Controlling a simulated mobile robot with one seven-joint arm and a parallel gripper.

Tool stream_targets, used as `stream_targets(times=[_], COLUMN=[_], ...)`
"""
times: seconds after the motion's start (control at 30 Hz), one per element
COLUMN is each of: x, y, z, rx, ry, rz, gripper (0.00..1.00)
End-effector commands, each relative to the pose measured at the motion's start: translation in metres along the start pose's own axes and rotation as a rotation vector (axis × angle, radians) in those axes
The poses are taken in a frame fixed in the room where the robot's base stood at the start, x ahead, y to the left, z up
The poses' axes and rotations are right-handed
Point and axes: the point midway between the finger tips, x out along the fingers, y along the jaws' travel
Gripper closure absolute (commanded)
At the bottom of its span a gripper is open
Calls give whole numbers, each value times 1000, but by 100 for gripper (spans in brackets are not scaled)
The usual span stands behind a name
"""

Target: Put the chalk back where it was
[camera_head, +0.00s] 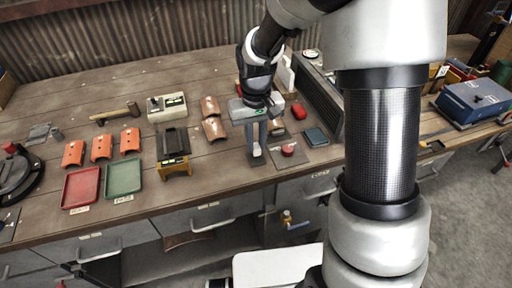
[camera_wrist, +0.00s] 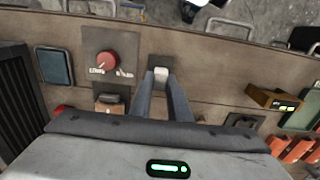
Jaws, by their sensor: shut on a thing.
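A small white block, which looks like the chalk (camera_wrist: 161,74), sits between the fingertips of my gripper (camera_wrist: 162,80) in the wrist view. The gripper is shut on it. A small dark pad (camera_wrist: 161,61) lies on the bench just beyond the fingertips; whether the chalk touches it, I cannot tell.
A red knob on a plate (camera_head: 288,150) is close right of my gripper, with a dark blue pad (camera_head: 316,136) beyond. A black-and-yellow stand (camera_head: 174,164), red tray (camera_head: 81,188) and green tray (camera_head: 123,179) are left. The bench's front edge is close.

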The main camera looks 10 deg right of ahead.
Motion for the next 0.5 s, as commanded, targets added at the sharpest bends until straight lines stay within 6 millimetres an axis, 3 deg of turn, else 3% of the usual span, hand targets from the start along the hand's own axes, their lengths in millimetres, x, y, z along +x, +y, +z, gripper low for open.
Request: stream_targets(times=[0.13,0.5], x=[22,26], y=[0,0], z=[1,0], rx=[0,0], ry=[-4,0], rz=[0,0], gripper=[100,100])
